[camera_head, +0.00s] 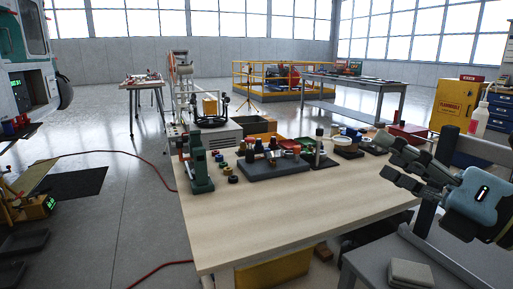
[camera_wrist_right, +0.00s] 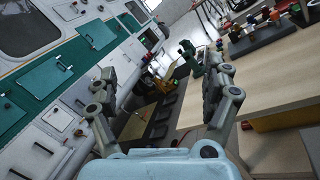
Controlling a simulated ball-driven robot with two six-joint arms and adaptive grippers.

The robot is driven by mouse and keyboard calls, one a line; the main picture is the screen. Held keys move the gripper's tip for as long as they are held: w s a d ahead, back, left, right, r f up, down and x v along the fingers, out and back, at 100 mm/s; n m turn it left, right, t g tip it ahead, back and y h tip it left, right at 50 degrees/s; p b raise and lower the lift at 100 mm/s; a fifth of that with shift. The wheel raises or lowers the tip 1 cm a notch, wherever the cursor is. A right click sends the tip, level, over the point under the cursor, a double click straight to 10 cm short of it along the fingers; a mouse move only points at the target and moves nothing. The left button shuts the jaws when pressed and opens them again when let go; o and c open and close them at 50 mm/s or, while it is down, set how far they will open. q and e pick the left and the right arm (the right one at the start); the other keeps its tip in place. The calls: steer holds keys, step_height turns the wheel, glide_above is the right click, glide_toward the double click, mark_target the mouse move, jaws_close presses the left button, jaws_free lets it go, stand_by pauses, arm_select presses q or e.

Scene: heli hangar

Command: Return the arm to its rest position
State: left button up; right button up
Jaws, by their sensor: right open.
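My right gripper (camera_head: 386,156) is in the right part of the head view, above the right side of the wooden workbench (camera_head: 285,222). Its fingers point left, and it is open with nothing between them. In the right wrist view the two fingers of the gripper (camera_wrist_right: 158,82) are spread wide, and the gap between them is empty. The workbench also shows in the right wrist view (camera_wrist_right: 262,80), to the right of the fingers. My left gripper is in neither view.
A dark tray (camera_head: 275,168) with several small parts stands on the bench, beside a green press (camera_head: 199,170). A yellow flammables cabinet (camera_head: 453,103) stands at the right. A helicopter (camera_wrist_right: 60,85) fills the left of the wrist view. The bench's front is clear.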

steer(key=s+d+f+m+t+h, duration=0.1)
steer(key=d+m+t+h, duration=0.1)
steer(key=d+m+h, duration=0.7)
steer(key=s+d+f+m+t+h, duration=0.1)
steer(key=d+m+h, duration=0.4)
steer(key=m, duration=0.8)
steer(key=s+d+f+m+g+h, duration=0.25)
steer(key=s+f+m+g, duration=0.35)
steer(key=f, duration=0.3)
steer(key=s+a+f+m+g+y, duration=0.2)
steer(key=s+a+f+m+g, duration=0.15)
steer(key=s+f+g, duration=0.35)
steer(key=s+a+f+m+g+y, duration=0.25)
steer(key=s+a+f, duration=0.25)
steer(key=s, duration=0.4)
step_height(320, 180, down, 26)
steer(key=s+d+r+m+g+h, duration=0.1)
steer(key=s+d+g, duration=0.1)
steer(key=s+d+f, duration=0.1)
steer(key=s+f, duration=1.5)
steer(key=s, duration=0.2)
steer(key=shift+s+d+f+g, duration=0.15)
steer(key=shift+s+d+g, duration=0.1)
steer(key=shift+g, duration=0.1)
